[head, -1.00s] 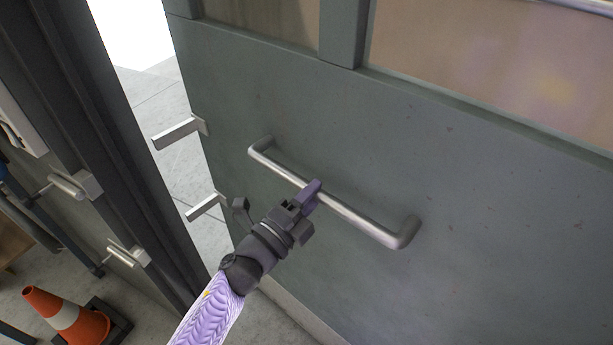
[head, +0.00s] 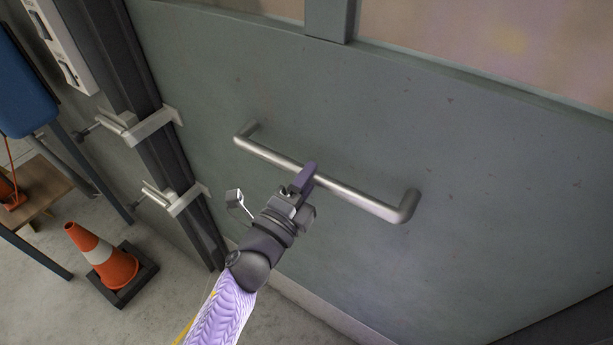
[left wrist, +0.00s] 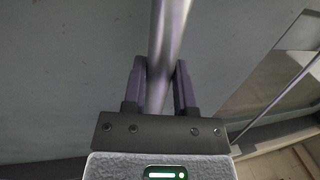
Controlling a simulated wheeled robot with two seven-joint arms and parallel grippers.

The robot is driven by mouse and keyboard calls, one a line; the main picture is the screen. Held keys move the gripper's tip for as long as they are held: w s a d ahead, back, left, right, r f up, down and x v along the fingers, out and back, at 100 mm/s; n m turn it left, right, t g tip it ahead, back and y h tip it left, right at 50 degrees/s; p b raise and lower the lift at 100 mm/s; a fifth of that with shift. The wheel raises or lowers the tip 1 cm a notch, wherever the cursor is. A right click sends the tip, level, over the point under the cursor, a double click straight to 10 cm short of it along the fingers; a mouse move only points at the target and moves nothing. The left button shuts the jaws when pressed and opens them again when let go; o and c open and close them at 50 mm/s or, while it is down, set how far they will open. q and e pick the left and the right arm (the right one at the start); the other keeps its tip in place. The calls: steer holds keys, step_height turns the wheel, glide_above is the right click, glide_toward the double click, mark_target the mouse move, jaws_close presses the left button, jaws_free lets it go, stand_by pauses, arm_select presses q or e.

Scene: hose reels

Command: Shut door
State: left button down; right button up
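The grey-green door (head: 300,90) fills most of the head view. Its left edge lies against the dark frame (head: 165,150), with no outside gap visible there. A silver bar handle (head: 360,200) runs slantwise across the door. My left gripper (head: 304,178) is at the middle of this handle. In the left wrist view, the two purple fingers (left wrist: 160,85) stand on either side of the bar (left wrist: 169,35), close against it, so the gripper looks shut on it. My right gripper is not in view.
Two metal latch pieces, an upper (head: 152,126) and a lower (head: 186,200), bridge the door edge and frame. Floor around the cone is clear.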

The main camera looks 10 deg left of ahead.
arm_select(q)
steer(key=shift+c, duration=2)
jaws_free()
steer(key=shift+r, duration=0.15)
steer(key=v, duration=1)
steer(key=shift+b, duration=0.35)
